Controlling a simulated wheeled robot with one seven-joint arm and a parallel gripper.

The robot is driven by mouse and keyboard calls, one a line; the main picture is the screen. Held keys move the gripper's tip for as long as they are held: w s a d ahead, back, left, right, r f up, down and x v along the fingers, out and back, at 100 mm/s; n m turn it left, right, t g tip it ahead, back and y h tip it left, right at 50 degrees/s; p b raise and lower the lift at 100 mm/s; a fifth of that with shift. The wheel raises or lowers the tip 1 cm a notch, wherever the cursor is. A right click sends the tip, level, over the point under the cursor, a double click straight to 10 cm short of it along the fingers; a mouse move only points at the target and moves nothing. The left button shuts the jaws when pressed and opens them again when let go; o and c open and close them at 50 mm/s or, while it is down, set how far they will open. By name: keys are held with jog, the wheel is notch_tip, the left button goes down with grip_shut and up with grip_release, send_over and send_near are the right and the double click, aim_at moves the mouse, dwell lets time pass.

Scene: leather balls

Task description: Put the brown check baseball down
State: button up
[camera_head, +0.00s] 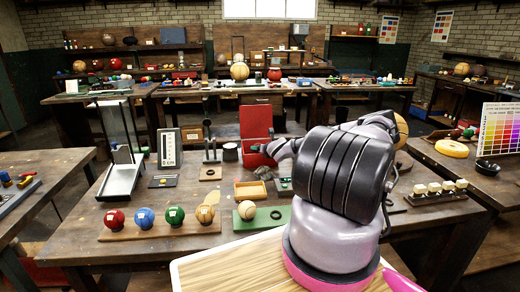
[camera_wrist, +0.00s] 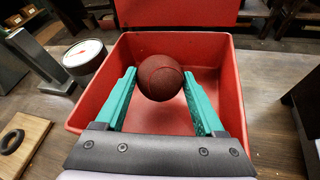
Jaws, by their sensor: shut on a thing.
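The brown check baseball (camera_wrist: 160,78) is a dark reddish-brown ball with visible seams, seen in the wrist view. My gripper (camera_wrist: 159,74) is shut on it, with one teal finger on each side. The ball is over the inside of an open red box (camera_wrist: 232,85); I cannot tell whether it touches the floor of the box. In the head view the red box (camera_head: 252,158) stands on the table with its lid raised behind. There my arm covers part of the box, and I cannot make out the ball.
A round dial gauge (camera_wrist: 84,54) stands left of the box. A wooden tray (camera_head: 250,190) is in front of it. A rack of colored balls (camera_head: 160,230) and a green board with a pale ball (camera_head: 262,216) lie nearer. A yellow ring (camera_head: 452,148) is at right.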

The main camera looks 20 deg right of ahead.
jog(key=shift+f, duration=0.3)
jog(key=o, duration=1.6)
jog(key=shift+s+f, duration=0.1)
jog(key=shift+c, duration=0.2)
